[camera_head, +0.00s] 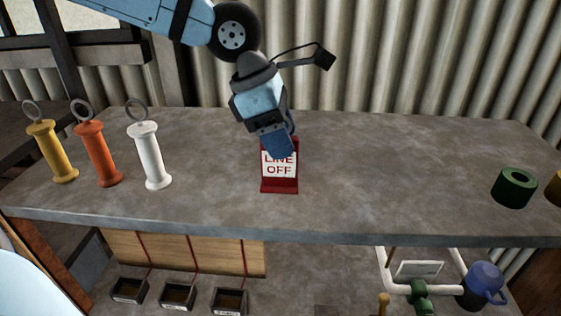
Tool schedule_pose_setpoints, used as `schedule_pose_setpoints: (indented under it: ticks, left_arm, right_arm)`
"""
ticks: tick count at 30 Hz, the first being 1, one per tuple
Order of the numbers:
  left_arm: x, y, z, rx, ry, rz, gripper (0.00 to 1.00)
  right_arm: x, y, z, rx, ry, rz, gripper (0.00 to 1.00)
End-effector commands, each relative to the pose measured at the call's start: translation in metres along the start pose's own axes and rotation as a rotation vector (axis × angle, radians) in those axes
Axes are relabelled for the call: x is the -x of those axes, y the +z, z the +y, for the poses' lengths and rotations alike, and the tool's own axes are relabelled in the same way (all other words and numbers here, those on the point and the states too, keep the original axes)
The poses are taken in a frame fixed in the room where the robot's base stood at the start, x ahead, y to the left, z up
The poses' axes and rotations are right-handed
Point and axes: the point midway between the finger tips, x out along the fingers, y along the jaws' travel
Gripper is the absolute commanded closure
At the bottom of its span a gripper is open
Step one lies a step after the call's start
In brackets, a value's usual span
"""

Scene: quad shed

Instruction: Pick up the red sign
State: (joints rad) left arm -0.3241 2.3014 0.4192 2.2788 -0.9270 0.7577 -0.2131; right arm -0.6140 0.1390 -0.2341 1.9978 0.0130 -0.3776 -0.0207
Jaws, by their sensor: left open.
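The red sign (280,186) stands upright on the grey workbench, near the middle. It has a white face with the words "LINE OFF", and its top is partly hidden by my left gripper. My left gripper (279,150) reaches down from above, with its blue fingers at the sign's upper edge. It is open. I cannot tell whether the fingers touch the sign or how far they straddle it. My right gripper is not in view.
Yellow (53,151), orange (98,154) and white (149,156) ringed handles stand at the left of the workbench (390,180). A green ring (514,187) sits at the right. Small black trays (178,296) and a blue mug (482,286) are below. The bench around the sign is clear.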

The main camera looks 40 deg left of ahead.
Motion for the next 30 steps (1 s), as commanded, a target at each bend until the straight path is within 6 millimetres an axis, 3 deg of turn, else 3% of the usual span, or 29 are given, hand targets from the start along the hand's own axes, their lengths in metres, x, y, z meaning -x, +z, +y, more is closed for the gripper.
schedule_pose_setpoints:
  ticks: [4,11,12,23,26,30]
  left_arm:
    - [0.0,0.0,0.0,0.0,0.001,0.0,0.47]
    - [0.0,0.0,0.0,0.0,0.001,0.0,0.97]
    - [0.001,0.0,0.0,0.0,0.001,0.0,1.0]
    - [0.005,0.0,0.001,0.0,0.002,-0.001,1.0]
    - [0.013,0.001,0.002,0.002,0.004,-0.003,1.0]
    - [0.041,0.001,0.006,0.01,0.01,-0.006,1.0]
  right_arm:
    - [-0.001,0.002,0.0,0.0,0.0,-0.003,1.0]
    - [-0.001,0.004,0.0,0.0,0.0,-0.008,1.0]
    - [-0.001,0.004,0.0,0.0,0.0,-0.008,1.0]
    - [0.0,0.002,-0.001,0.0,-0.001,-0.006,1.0]
    - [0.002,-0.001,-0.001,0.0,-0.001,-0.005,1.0]
    - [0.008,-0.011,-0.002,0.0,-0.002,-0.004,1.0]
